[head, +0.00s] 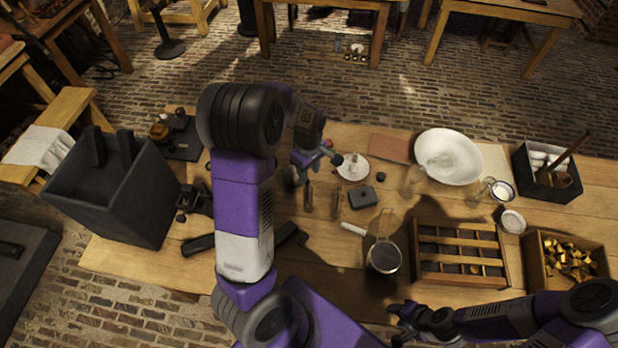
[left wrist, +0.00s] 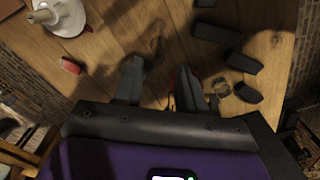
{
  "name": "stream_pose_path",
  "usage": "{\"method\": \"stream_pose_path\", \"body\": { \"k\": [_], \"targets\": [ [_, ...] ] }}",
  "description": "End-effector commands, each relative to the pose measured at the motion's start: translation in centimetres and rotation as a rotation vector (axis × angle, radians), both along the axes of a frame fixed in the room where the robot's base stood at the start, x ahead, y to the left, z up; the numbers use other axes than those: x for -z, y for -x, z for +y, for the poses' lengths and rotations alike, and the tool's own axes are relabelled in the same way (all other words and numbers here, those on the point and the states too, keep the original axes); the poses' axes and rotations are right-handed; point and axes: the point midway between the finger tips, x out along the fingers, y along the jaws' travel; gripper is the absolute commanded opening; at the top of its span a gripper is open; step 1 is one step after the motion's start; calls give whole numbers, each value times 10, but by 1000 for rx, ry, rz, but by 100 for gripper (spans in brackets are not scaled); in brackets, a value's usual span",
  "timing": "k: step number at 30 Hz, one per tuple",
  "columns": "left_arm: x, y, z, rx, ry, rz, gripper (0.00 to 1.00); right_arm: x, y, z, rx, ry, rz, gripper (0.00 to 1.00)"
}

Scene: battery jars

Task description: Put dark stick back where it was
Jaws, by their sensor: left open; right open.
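Two slim dark sticks, one on the left (head: 308,197) and one on the right (head: 335,200), show near the middle of the table in the head view. I cannot tell whether they stand or lie, or which one the task means. My left gripper (head: 318,166) is open just beyond them, beside a white dish (head: 353,168). In the left wrist view its fingers (left wrist: 160,85) are apart with bare wood between them. Several dark bars (left wrist: 243,62) lie to their right there. My right gripper (head: 405,318) is open and empty at the table's near edge.
A dark bin (head: 115,195) stands at the left. My left arm hides part of the table.

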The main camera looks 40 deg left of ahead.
Motion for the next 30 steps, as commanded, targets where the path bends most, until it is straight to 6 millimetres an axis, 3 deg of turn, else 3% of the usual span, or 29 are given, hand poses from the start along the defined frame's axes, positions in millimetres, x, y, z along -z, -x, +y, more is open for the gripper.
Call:
{"method": "stream_pose_path", "body": {
  "k": [3, 7, 13, 16, 20, 23, 27, 30],
  "targets": [
    [-26, -1, 0, 1, 0, -5, 40, -3, 0, 0, 0, 0, 0, 46],
    [-44, 0, 0, -1, 0, -2, 40, -4, 0, 0, 0, 0, 0, 46],
    [-54, 0, 0, -1, 0, 0, 40, -5, 0, 0, 0, 0, 0, 46],
    [-47, 0, -4, 28, 5, 2, 40, -5, 0, 0, 0, 0, 0, 46],
    [-4, 0, -32, 191, 35, 0, 40, -5, 0, 0, 0, 0, 0, 46],
    [47, 9, -67, 392, 82, -18, 40, -5, 0, 0, 0, 0, 0, 46],
    [115, 41, -126, 686, 165, -68, 40, -5, 0, 0, 0, 0, 0, 46],
    [152, 75, -168, 879, 222, -122, 40, -5, 0, 0, 0, 0, 0, 46]
  ]
}}
